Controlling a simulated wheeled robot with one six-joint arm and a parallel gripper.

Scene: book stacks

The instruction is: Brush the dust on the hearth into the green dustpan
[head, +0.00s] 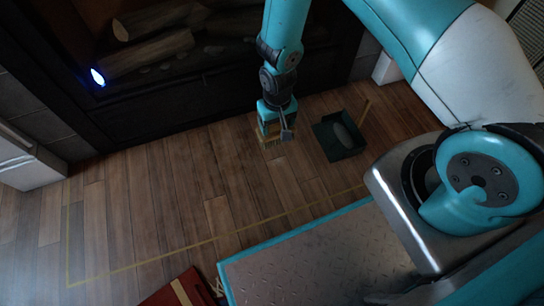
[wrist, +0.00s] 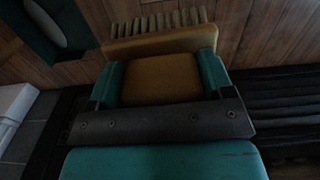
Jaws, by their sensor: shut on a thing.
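My gripper (head: 275,122) is shut on a wooden brush (head: 269,139), held low over the wooden floor with its bristles towards the boards; I cannot tell whether they touch. In the wrist view the brush's tan block (wrist: 160,78) sits between my two teal fingers, with pale bristles (wrist: 160,21) beyond. The green dustpan (head: 331,150) lies on the floor just right of the brush, apart from it, its wooden handle pointing up and right. A grey oval patch (head: 343,133) shows inside it. The dustpan's edge also shows in the wrist view (wrist: 72,52). No loose dust is clear on the floor.
A dark fireplace (head: 150,118) with logs (head: 150,52) and a bluish light (head: 98,77) stands behind. A yellow line (head: 150,260) marks the floor. A red book-like object (head: 175,292) lies at the bottom. The floor left of the brush is clear.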

